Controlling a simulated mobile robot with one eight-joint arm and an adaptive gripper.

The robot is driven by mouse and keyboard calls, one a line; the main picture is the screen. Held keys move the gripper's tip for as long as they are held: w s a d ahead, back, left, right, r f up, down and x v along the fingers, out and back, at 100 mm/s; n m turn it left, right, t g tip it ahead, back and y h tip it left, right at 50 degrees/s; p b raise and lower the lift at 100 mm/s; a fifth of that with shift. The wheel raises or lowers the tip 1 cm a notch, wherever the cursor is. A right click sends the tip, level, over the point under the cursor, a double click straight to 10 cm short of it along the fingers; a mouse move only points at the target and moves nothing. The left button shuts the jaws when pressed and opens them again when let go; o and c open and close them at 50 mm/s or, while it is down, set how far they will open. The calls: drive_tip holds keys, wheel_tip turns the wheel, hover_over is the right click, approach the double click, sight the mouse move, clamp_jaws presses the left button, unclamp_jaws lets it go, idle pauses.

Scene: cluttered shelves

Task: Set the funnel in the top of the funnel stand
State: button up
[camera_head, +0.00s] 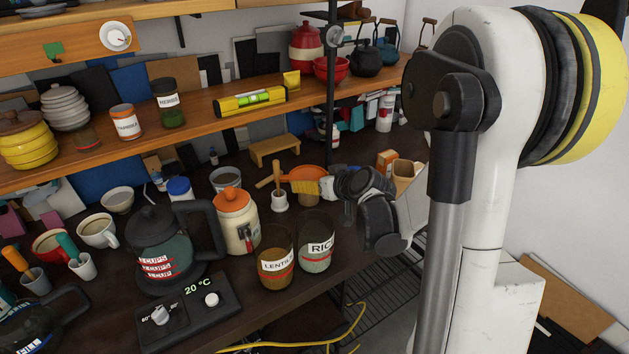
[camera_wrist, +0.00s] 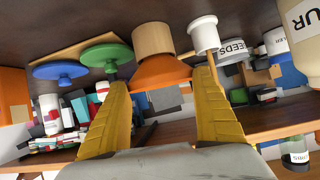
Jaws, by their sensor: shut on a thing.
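The orange funnel (camera_head: 312,172) is in my gripper (camera_head: 310,187), held by the yellow fingers above the dark counter. In the wrist view the funnel (camera_wrist: 160,73) shows as an orange cone between the two fingertips (camera_wrist: 162,90). A tan cylinder (camera_wrist: 152,38) shows right against the cone in that view; I cannot tell whether they touch or whether it is the funnel stand. A small wooden bench-like stand (camera_head: 275,149) is on the counter behind and left of my gripper; I cannot tell whether it is the funnel stand.
A white cup with a wooden tool (camera_head: 279,202) stands just left of my gripper. The lentil jar (camera_head: 277,265) and rice jar (camera_head: 316,250) stand in front. An orange-lidded jar (camera_head: 237,222) is further left. The wooden shelf (camera_head: 215,112) runs above the counter's back.

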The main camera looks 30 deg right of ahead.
drive_tip(key=shift+f, duration=0.1)
drive_tip(key=o, duration=1.3)
drive_tip(key=shift+o, duration=0.2)
drive_tip(key=v, duration=1.2)
